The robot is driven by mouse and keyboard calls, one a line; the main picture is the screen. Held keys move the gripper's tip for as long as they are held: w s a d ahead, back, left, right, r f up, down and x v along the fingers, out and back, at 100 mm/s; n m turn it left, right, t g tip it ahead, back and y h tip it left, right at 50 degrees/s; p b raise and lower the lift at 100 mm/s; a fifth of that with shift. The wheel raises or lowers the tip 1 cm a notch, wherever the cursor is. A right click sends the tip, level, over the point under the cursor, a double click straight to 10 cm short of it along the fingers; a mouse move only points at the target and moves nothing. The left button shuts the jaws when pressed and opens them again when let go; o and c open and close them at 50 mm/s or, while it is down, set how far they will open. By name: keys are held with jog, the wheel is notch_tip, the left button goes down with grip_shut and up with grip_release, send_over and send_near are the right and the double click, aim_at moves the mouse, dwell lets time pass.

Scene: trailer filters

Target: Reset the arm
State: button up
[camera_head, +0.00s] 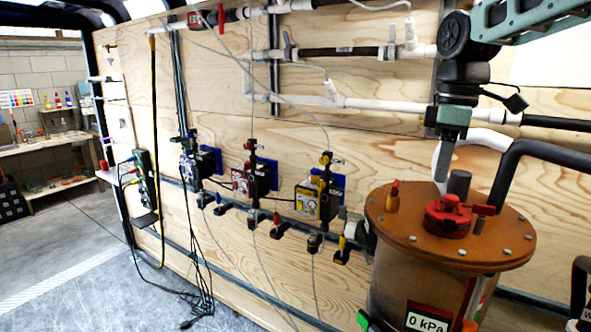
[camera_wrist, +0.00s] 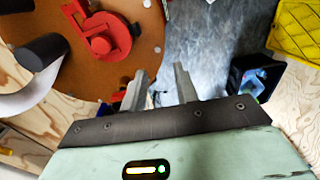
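My gripper (camera_head: 443,168) hangs pointing down from my arm at the upper right of the head view, in front of the plywood wall and just above the orange-brown lid of a filter tank (camera_head: 400,222). In the wrist view its two fingers (camera_wrist: 161,88) stand apart with nothing between them, so it is open and empty. A red valve handle (camera_head: 450,212) sits on the lid close to the gripper. The handle also shows at the upper left of the wrist view (camera_wrist: 100,32). I cannot tell the exact gap between fingers and lid.
A thick black hose (camera_head: 530,150) curves beside the lid. White pipes (camera_head: 375,104) and several small pumps (camera_head: 318,198) with cables are on the plywood wall (camera_head: 120,60). The wrist view shows a yellow object (camera_wrist: 300,30) and a dark bin (camera_wrist: 255,75). Grey floor (camera_head: 60,240) is open at left.

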jog(key=s+a+f+m+b, duration=0.1)
jog(key=s+a+f+b, duration=0.1)
jog(key=s+a+f, duration=0.95)
jog(key=s+f+m+b, duration=0.1)
jog(key=s+f, duration=0.4)
jog(key=s, duration=0.3)
jog(key=s+a+f+m+b, duration=0.1)
jog(key=s+f, duration=0.5)
jog(key=s, duration=0.2)
jog(key=shift+a+m, duration=0.25)
jog(key=shift+m, duration=0.15)
